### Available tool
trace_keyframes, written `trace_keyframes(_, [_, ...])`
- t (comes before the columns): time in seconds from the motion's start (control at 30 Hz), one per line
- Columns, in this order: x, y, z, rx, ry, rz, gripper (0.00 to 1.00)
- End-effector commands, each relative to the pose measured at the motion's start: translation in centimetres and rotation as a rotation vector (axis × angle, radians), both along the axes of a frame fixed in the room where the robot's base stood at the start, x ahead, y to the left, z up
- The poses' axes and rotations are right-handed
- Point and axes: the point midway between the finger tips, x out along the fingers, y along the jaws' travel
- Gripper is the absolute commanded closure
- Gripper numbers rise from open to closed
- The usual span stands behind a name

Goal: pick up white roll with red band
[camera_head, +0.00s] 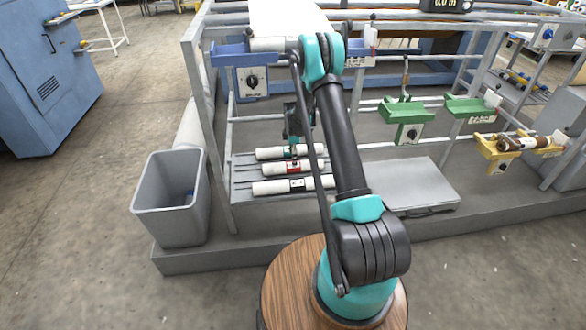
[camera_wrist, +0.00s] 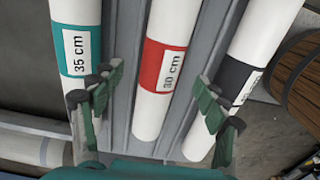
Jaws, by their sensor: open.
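The white roll with the red band (camera_wrist: 166,66) lies in the middle of the rack in the wrist view; its band reads "30 cm". In the head view the same roll (camera_head: 275,168) lies between two other white rolls, partly behind my arm. My gripper (camera_wrist: 155,105) is open and empty. In the wrist view its green-padded fingers stand one on each side of the red-banded roll, apart from it. In the head view my gripper (camera_head: 293,150) is above the rack, mostly hidden by my arm.
A white roll with a teal band (camera_wrist: 76,50), "35 cm", lies left of the red-banded one. A white roll with a black band (camera_wrist: 238,80) lies to its right. The grey rack (camera_head: 240,170) has grooves. A grey bin (camera_head: 170,205) stands left, and frame posts (camera_head: 212,130) rise beside the rack.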

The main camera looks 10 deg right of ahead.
Motion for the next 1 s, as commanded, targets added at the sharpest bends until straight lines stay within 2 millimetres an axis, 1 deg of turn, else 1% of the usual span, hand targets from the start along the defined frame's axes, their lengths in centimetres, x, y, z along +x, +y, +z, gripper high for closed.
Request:
trace_keyframes(0.17, [-0.1,0.0,-1.0,0.0,0.0,0.0,0.26])
trace_keyframes(0.4, [-0.2,0.1,-4.3,0.0,0.0,0.0,0.26])
trace_keyframes(0.47, [-0.3,0.1,-4.9,0.0,0.0,0.0,0.26])
trace_keyframes(0.53, [-0.3,0.1,-5.3,0.0,0.0,0.0,0.26])
trace_keyframes(0.7, [-0.3,0.1,-5.3,0.0,0.0,0.0,0.26])
trace_keyframes(0.77, [-0.3,0.1,-5.3,0.0,0.0,0.0,0.32])
trace_keyframes(1.0, [-0.3,0.1,-5.2,0.0,0.0,0.0,0.62])
